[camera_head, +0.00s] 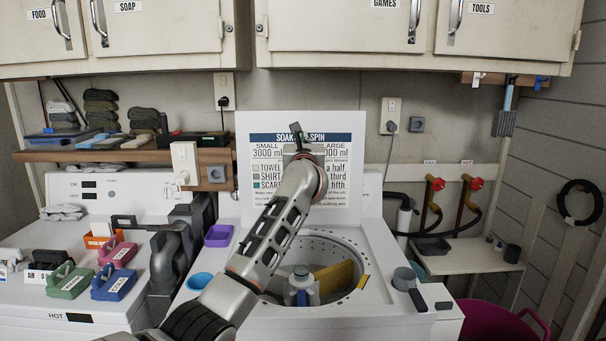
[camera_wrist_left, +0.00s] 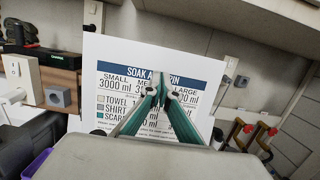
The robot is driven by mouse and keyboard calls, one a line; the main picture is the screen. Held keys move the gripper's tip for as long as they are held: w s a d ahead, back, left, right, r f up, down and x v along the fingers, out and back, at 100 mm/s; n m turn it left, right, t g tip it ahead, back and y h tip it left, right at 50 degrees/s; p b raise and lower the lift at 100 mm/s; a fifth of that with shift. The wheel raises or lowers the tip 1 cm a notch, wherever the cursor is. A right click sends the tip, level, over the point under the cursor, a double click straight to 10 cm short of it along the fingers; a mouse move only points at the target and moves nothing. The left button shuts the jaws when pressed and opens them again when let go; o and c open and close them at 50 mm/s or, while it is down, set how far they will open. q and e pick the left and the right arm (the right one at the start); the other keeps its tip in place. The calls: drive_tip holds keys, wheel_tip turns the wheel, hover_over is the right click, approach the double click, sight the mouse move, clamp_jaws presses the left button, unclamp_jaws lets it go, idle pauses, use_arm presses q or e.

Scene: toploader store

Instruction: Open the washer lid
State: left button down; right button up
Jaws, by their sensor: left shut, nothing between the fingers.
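The washer (camera_head: 385,255) stands in the middle of the head view with its round tub (camera_head: 325,250) open to view. A white panel (camera_head: 355,195) with a "SOAK & SPIN" chart stands upright behind the tub; it looks like the raised lid. It also fills the middle of the left wrist view (camera_wrist_left: 105,65). My left gripper (camera_head: 297,133) is in front of the panel's upper middle, fingers together and empty. In the left wrist view its green-sided fingers (camera_wrist_left: 160,82) cover part of the chart. I cannot tell if they touch it. The right gripper is not in view.
Inside the tub are a central agitator (camera_head: 301,285) and a yellow piece (camera_head: 335,278). A blue cup (camera_head: 199,281), purple tray (camera_head: 218,236) and grey cup (camera_head: 404,278) sit on the washer's rim. Coloured caddies (camera_head: 114,284) crowd the left machine. Cabinets (camera_head: 340,25) hang above.

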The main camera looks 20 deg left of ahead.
use_arm(q)
drive_tip(key=s+d+f+m+h, duration=0.3)
drive_tip(key=s+f+m, duration=0.8)
drive_tip(key=f, duration=0.3)
drive_tip(key=s+d+f+m+h, duration=0.2)
drive_tip(key=s+f+m+h, duration=0.2)
drive_tip(key=s+f+m, duration=0.8)
drive_tip(key=s+d+f+m+h, duration=0.3)
drive_tip(key=s+f+m, duration=0.65)
drive_tip(key=f, duration=0.55)
drive_tip(key=s+a+f+m+g+y, duration=0.1)
drive_tip(key=s+a+f+m+g, duration=0.3)
drive_tip(key=s+f, duration=1.7)
drive_tip(key=m+g, duration=0.4)
drive_tip(key=m, duration=0.3)
drive_tip(key=shift+a+y, duration=0.2)
drive_tip(key=shift+y, duration=0.1)
